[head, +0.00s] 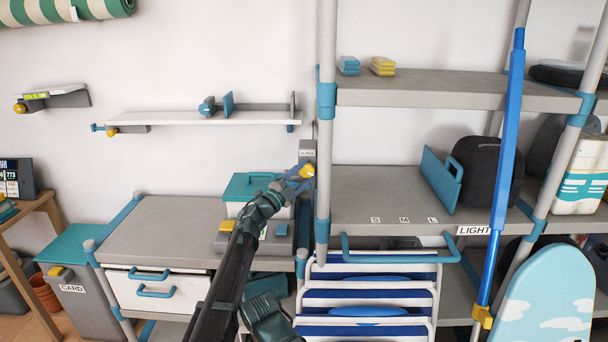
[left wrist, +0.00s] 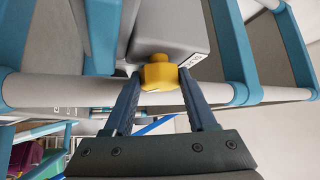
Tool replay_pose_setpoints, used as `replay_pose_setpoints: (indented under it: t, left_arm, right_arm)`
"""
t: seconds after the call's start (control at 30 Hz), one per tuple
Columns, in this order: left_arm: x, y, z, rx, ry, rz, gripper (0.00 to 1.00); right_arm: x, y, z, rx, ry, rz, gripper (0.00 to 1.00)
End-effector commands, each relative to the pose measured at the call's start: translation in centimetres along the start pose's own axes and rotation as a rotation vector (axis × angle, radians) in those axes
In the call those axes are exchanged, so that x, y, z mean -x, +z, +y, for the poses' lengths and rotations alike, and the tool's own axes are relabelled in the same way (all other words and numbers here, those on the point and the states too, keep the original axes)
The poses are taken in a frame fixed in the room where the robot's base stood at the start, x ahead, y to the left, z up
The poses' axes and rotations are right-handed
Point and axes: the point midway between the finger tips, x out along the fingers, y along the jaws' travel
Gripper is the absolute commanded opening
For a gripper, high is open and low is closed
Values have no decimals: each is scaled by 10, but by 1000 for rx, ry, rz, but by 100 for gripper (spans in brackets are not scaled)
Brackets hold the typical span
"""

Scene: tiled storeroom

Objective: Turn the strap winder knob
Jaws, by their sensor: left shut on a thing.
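The yellow knob (head: 308,171) sits on a small grey box (head: 307,147) beside the shelf's upright post. The box carries a small label that is hard to read. In the left wrist view the knob (left wrist: 160,74) is faceted and stands out from the grey housing (left wrist: 168,28). My left gripper (head: 301,176) reaches up to it from below. Its two fingers (left wrist: 160,84) are shut on the knob, one on each side. The fingers partly cover the knob in the head view. My right gripper is not in view.
The pale shelf post (head: 323,120) stands close to the right of the knob. A teal-lidded box (head: 250,186) is close on the left, above a grey cabinet (head: 160,219). A striped folding chair (head: 365,300) stands below right. A blue pole (head: 508,130) leans farther right.

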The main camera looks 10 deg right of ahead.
Motion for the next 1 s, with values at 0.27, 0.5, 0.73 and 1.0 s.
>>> replay_pose_setpoints:
  t: [0.27, 0.5, 0.73, 1.0]
  left_arm:
    - [-1, -2, -5, -55, 54, 0, 1]
    - [-2, -3, -9, -175, 175, 1, 1]
    - [-2, -3, -10, -293, 292, 1, 1]
    - [-2, -3, -8, -392, 392, 1, 1]
  right_arm:
    - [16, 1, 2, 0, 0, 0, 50]
    - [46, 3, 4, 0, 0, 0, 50]
    - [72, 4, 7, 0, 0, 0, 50]
    - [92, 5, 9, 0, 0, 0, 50]
